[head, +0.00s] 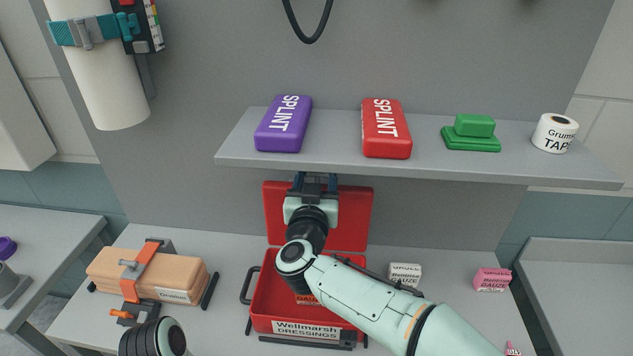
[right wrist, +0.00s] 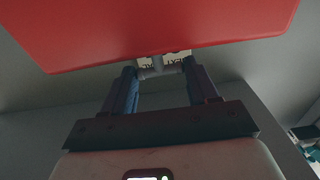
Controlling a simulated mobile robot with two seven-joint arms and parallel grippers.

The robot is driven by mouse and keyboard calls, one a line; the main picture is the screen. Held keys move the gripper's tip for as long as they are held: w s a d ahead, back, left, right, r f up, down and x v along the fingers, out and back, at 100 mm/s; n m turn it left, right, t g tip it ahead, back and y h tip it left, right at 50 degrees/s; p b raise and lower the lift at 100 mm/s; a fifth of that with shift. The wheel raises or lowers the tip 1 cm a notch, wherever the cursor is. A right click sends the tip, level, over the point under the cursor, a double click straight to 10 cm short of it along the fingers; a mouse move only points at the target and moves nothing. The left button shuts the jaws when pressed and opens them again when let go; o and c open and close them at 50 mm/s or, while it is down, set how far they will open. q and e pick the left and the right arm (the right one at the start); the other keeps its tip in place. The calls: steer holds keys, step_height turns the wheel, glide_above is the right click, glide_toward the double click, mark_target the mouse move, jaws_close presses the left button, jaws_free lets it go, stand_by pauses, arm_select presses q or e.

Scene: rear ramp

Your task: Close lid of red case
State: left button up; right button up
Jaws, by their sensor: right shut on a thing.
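The red case (head: 264,301) labelled "Wellmarsh DRESSINGS" sits on the lower bench with its lid (head: 352,211) standing open, about upright, at the back. My right gripper (head: 315,183) is at the lid's upper edge. In the right wrist view the red lid (right wrist: 170,30) fills the top, and my right gripper's fingers (right wrist: 160,72) are closed in on a small pale grey piece at the lid's edge. My right forearm hides part of the open case and its contents. My left gripper is not in view.
An orange-tan case (head: 140,272) stands left of the red case. White (head: 405,273) and pink (head: 491,280) packs stand right.

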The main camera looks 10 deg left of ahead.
steer(key=s+t+b, duration=0.1)
steer(key=s+b, duration=0.1)
steer(key=s+f+t+b, duration=0.1)
steer(key=b, duration=0.2)
steer(key=shift+s, duration=0.4)
arm_select(q)
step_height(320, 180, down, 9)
steer(key=b, duration=0.4)
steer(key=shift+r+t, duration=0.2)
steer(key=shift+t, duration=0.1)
arm_select(e)
steer(key=s+f, duration=0.2)
steer(key=s, duration=0.6)
steer(key=shift+f+t, duration=0.3)
steer(key=shift+f, duration=0.1)
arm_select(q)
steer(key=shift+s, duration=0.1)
arm_select(e)
steer(key=o, duration=1.5)
steer(key=shift+w, duration=0.1)
arm_select(q)
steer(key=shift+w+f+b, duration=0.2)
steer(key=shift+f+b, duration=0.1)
steer(key=shift+b, duration=0.05)
arm_select(e)
steer(key=v, duration=1.3)
steer(key=shift+d+r, duration=0.1)
